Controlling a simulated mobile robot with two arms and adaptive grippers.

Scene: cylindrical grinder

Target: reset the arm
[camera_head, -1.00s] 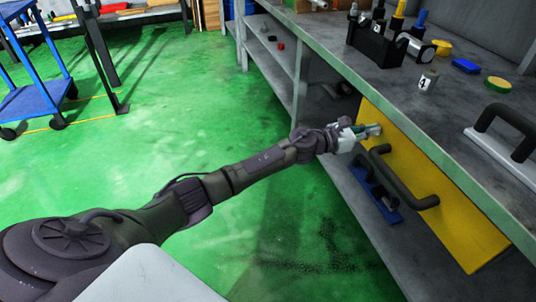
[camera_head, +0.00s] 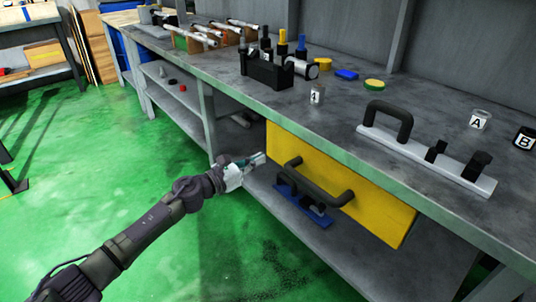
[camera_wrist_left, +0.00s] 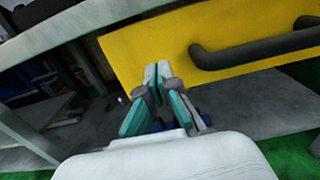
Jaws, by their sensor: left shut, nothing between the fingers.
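My left arm comes in from the lower left in the head view. Its gripper (camera_head: 257,160) is shut and empty, close to the left end of the yellow drawer front (camera_head: 380,204) under the workbench. In the left wrist view the gripper (camera_wrist_left: 157,70) shows its teal and grey fingers together, with the yellow panel (camera_wrist_left: 140,50) and its dark handle (camera_wrist_left: 255,50) beyond and to the right. I cannot tell whether the fingertips touch the panel. The dark handle (camera_head: 318,184) stands clear of the gripper. My right gripper is not in view.
The grey workbench top (camera_head: 340,130) carries a black holder (camera_head: 266,72) with tools, a white plate with a black handle (camera_head: 430,160), and cups marked A (camera_head: 479,121) and B (camera_head: 523,139). A blue item (camera_head: 303,204) lies on the lower shelf. Green floor (camera_head: 110,170) is open at left.

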